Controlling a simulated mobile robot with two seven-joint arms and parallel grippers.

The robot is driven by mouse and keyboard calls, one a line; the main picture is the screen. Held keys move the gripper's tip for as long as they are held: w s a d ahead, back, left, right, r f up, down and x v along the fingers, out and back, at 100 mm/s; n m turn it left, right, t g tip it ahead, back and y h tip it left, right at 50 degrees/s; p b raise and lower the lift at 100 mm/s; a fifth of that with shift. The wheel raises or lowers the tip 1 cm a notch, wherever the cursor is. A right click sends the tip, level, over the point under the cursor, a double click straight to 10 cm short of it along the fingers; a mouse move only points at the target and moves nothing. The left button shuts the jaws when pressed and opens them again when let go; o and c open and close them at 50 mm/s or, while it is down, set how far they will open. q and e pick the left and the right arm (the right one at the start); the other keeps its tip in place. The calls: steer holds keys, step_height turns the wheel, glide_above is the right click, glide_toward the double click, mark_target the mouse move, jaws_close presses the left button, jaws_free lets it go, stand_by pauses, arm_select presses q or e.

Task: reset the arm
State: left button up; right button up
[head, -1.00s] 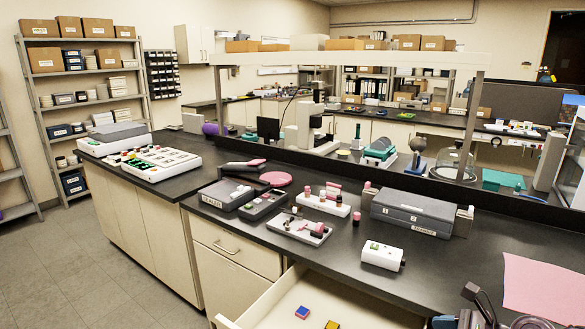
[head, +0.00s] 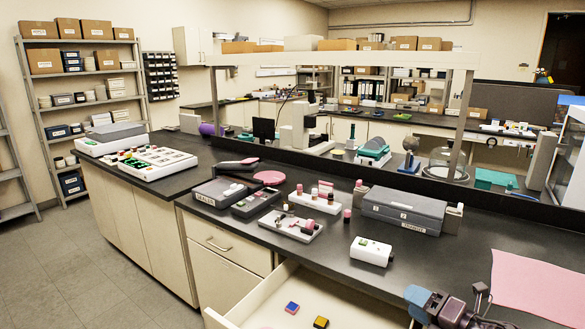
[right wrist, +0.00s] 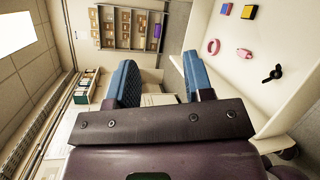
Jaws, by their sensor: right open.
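My right gripper (head: 418,298) is at the lower right in the head view, its blue fingertips pointing left, above the right end of the open drawer (head: 262,291). In the right wrist view its two blue fingers (right wrist: 162,82) stand well apart with nothing between them. The gripper is open and empty. Beyond the fingers, that view shows a distant shelf and the pale drawer to the right. My left gripper is in neither view.
The drawer holds a blue block (head: 291,308), a yellow block (head: 321,322), pink pieces (right wrist: 211,46) and a black winged part (right wrist: 273,75). On the black bench are a white block (head: 371,251), a grey case (head: 402,211) and a pink sheet (head: 540,288).

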arm_select(q)
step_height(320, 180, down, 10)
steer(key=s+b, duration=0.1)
steer(key=b, duration=0.7)
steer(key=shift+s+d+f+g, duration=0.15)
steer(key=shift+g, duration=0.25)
arm_select(e)
steer(key=s+d+f+m+g+h, duration=0.1)
steer(key=s+f+m+h, duration=0.3)
steer(key=s+f+m, duration=0.8)
steer(key=s+d+f+m+g+h, duration=0.1)
steer(key=s+f+m+h, duration=0.4)
steer(key=s+f+m, duration=0.6)
step_height(320, 180, down, 8)
steer(key=m, duration=0.5)
steer(key=shift+s+f+m+h, duration=0.15)
steer(key=shift+s+m+h, duration=0.15)
steer(key=shift+s+m, duration=0.1)
